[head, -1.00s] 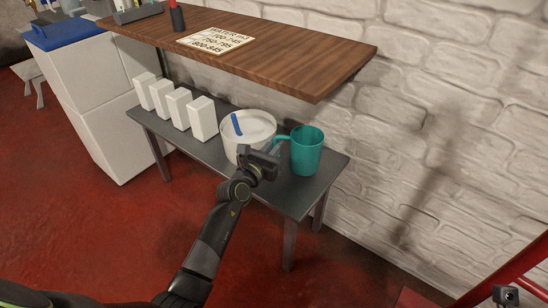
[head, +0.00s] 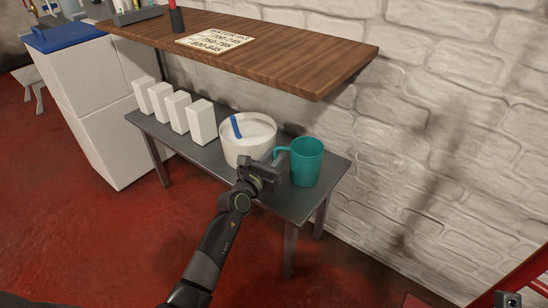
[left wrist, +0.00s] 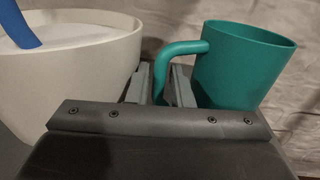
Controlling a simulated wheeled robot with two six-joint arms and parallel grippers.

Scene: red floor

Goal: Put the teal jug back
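The teal jug (head: 307,163) is upright at the right end of the grey table (head: 205,160), its handle toward the left. It appears at or just above the table top; I cannot tell if it touches. My left gripper (head: 268,170) is at the handle. In the left wrist view the fingers (left wrist: 160,88) are on either side of the handle, shut on it, with the jug's body (left wrist: 243,65) to their right. My right gripper is not clearly in view; only a small part of my body shows at the bottom right.
A cream tub (head: 240,151) with white contents and a blue-handled tool (head: 236,127) stands just left of the jug. Several white blocks (head: 201,123) line the table's left. A wooden shelf (head: 290,62) with a note card (head: 217,40) overhangs behind. A brick wall is behind.

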